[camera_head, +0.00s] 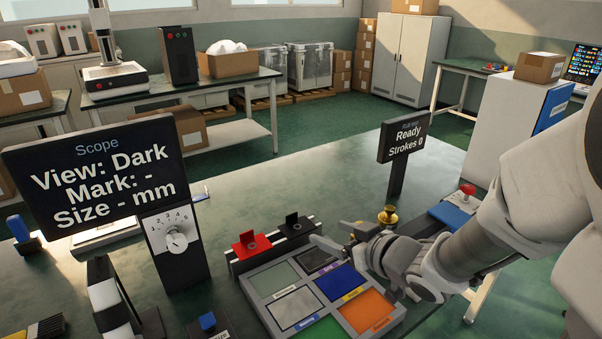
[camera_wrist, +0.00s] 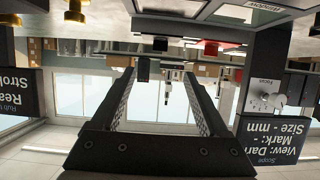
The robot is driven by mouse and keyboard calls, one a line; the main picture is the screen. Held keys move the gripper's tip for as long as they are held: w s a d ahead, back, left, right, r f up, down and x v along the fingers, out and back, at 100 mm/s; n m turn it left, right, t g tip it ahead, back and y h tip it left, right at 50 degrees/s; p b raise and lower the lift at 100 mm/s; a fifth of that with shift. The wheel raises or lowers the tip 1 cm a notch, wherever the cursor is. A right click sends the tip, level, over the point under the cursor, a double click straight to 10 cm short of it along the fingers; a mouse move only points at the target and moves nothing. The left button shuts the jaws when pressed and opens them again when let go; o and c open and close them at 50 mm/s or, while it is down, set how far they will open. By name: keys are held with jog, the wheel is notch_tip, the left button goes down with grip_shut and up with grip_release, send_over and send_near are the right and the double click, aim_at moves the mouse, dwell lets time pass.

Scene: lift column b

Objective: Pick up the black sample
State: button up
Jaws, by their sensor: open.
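The black sample (camera_head: 295,226) is a small dark piece with an upright tab, sitting on a dark rack behind the colored tray. The red sample (camera_head: 250,244) stands to its left on the same rack. My gripper (camera_head: 330,232) is open and empty, just to the right of the black sample, with its fingers directed toward it. The wrist view is upside down; there the black sample (camera_wrist: 160,43) shows just beyond and between the fingertips of my gripper (camera_wrist: 164,68). The red sample (camera_wrist: 210,47) is to the right there. I see no contact with either sample.
The tray (camera_head: 243,284) with several colored fields lies below my gripper. The scope display (camera_head: 95,180) and its dial post (camera_head: 172,238) stand left. A "Ready, Strokes 0" sign (camera_head: 404,139) and a brass knob (camera_head: 388,215) stand behind my gripper. Open tabletop lies behind the rack.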

jog(key=b, duration=0.4)
send_near(292, 216)
jog(key=shift+w+a+f, duration=0.45)
jog(key=shift+w+f, duration=0.3)
jog(key=shift+f, duration=0.05)
jog(key=x, duration=0.2)
jog(key=b+x, duration=0.1)
jog(key=x, duration=0.1)
jog(key=b+x, duration=0.1)
jog(key=x, duration=0.1)
jog(key=shift+w+a+r, duration=0.2)
jog(key=shift+w, duration=0.05)
grip_shut()
